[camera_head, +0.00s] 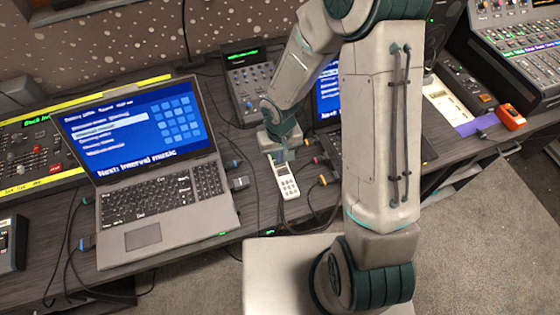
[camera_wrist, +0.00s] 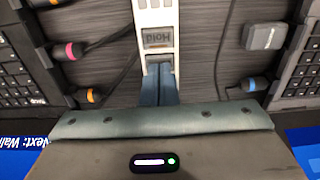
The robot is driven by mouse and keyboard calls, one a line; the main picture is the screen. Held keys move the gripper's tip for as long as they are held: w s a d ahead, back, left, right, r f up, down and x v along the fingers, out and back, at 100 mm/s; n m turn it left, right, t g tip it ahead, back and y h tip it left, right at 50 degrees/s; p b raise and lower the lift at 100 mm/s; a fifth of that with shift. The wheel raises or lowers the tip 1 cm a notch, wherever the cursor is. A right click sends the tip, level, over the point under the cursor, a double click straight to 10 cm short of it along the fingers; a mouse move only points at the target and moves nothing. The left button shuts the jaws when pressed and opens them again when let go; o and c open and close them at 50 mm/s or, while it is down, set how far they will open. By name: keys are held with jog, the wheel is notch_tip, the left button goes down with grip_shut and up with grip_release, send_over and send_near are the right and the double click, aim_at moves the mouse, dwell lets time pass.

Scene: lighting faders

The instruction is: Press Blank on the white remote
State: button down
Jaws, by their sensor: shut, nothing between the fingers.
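The white remote (camera_head: 289,186) lies on the dark desk to the right of the open laptop. My gripper (camera_head: 279,159) is over its far end in the head view, with the fingers shut together and empty. In the wrist view the shut fingers (camera_wrist: 159,70) overlap the remote (camera_wrist: 170,12), just below a grey key marked Hold (camera_wrist: 157,38). The fingers hide the part of the remote under them. I cannot tell whether the fingertips touch it. The key labels are too small to read in the head view, and I cannot make out Blank in either view.
The open laptop (camera_head: 155,208) stands left of the remote, and a second laptop (camera_head: 328,108) is partly behind my arm. Cables with coloured plugs (camera_head: 322,180) lie close to the right of the remote. A small mixer (camera_head: 248,82) stands behind it. An orange device (camera_head: 510,118) is far right.

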jog(key=shift+f+b, duration=0.55)
jog(key=shift+b, duration=0.05)
dwell(0.7)
jog(key=shift+r, duration=0.1)
dwell(0.5)
jog(key=shift+r+p, duration=2.7)
jog(key=shift+r, duration=0.75)
jog(key=s+d+r+m+t+h, duration=0.1)
jog(key=d+r, duration=0.3)
jog(key=r, duration=0.3)
jog(key=s+d+r+m+t, duration=0.15)
jog(key=d+r, duration=0.25)
jog(key=r, duration=0.4)
jog(key=s+d+r+y, duration=0.1)
jog(key=s+d+r, duration=0.3)
jog(key=s+r, duration=0.5)
jog(key=shift+s+r+m+t, duration=0.25)
jog(key=shift+s+m+t, duration=0.15)
jog(key=shift+s, duration=0.25)
